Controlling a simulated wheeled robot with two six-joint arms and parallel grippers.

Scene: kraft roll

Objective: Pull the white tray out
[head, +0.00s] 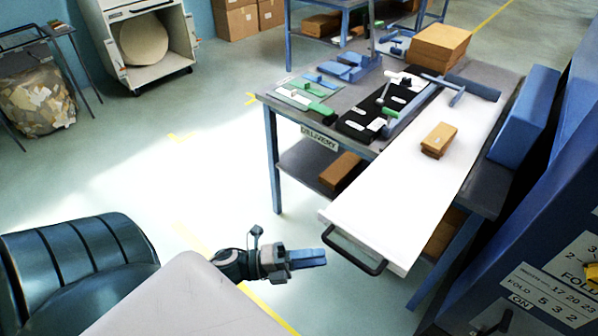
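The white tray (400,200) is a long flat board on the right part of the delivery table, its near end sticking out past the table's front edge. A dark bar handle (352,254) is on its near end. A small stack of brown pieces (438,139) lies on it. My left gripper (322,257) is left of the handle, apart from it as far as I see, with nothing visible in its fingers. The fingers overlap from this angle, so their opening is hidden. My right gripper is out of view.
The table (268,100) also holds a black mat (365,112), green and blue tools and a brown stack (438,45). A blue machine (545,210) stands close on the right. A grey rounded surface (185,300) is at front left.

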